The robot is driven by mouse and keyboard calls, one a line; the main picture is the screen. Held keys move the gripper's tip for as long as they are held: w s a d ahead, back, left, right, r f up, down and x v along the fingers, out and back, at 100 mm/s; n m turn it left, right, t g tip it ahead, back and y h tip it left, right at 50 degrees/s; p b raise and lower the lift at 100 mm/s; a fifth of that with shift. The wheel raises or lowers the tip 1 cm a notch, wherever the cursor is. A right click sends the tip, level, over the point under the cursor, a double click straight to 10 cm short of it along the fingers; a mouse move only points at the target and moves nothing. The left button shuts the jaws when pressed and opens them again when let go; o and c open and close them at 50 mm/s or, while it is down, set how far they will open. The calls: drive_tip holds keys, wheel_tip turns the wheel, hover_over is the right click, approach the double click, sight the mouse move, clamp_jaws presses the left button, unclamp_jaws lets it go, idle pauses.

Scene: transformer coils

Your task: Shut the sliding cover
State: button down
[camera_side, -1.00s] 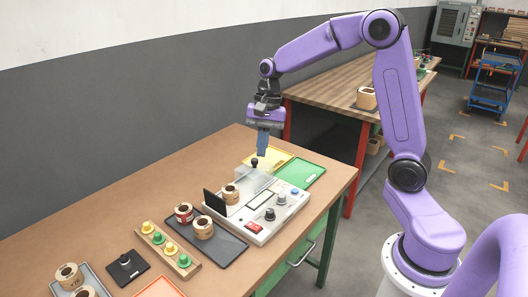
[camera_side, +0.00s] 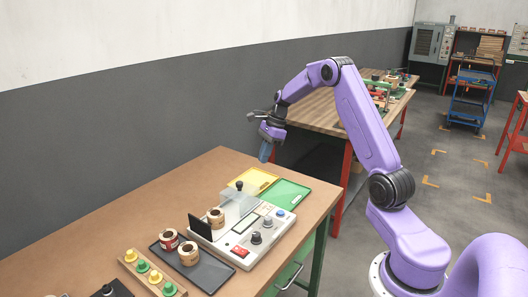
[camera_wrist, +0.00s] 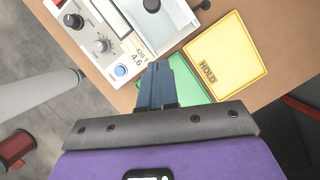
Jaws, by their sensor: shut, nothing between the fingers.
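The sliding cover (camera_side: 237,204) is a clear box with a black knob (camera_side: 239,186) on top. It sits over the back part of the grey-white tester (camera_side: 262,243). In the wrist view, the shut fingers (camera_wrist: 163,68) are over the green tray, and the cover (camera_wrist: 172,22) is at the top edge.
A yellow tray (camera_side: 245,181) marked HOLD and a green tray (camera_side: 289,194) lie behind the tester. A dark tray (camera_side: 212,272) with two coils and a wooden rack (camera_side: 128,268) of coloured pegs are in front left.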

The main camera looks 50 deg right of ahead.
sight(247, 188)
drive_tip(key=x, duration=0.6)
drive_tip(key=shift+a+f, duration=0.15)
drive_tip(key=shift+f, duration=0.15)
drive_tip(key=shift+w+a+r, duration=0.1)
drive_tip(key=shift+w+a, duration=0.15)
drive_tip(key=shift+a, duration=0.25)
drive_tip(key=shift+w+a+r, duration=0.1)
drive_tip(key=shift+w+a, duration=0.2)
drive_tip(key=shift+a, duration=0.25)
drive_tip(key=shift+w+a, duration=0.3)
drive_tip(key=shift+a, duration=0.3)
drive_tip(key=shift+a, duration=0.1)
drive_tip(key=shift+a, duration=0.35)
drive_tip(key=a, duration=1.3)
drive_tip(key=shift+f, duration=0.15)
drive_tip(key=shift+s, duration=0.1)
drive_tip(key=shift+d, duration=0.15)
